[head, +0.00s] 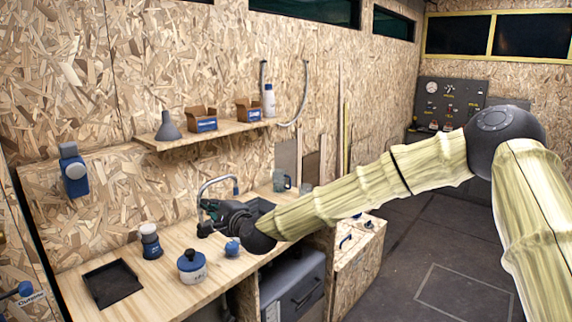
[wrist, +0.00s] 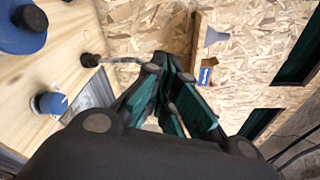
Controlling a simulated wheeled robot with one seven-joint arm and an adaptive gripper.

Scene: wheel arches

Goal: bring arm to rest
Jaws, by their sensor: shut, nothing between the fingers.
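My gripper (head: 207,217) is at the end of my outstretched arm (head: 375,190), above the wooden counter near the sink tap. In the wrist view its dark green fingers (wrist: 175,100) are shut with nothing between them. The arm, in a pale yellow cover, reaches from the right side of the head view down to the left. The gripper covers part of the sink area.
The counter (head: 210,265) holds a black tray (head: 112,284), a blue-and-white tub (head: 192,268), a white-topped container (head: 150,241) and a small blue object (head: 232,246). A wall shelf (head: 205,134) is above. Open floor (head: 445,245) lies to the right.

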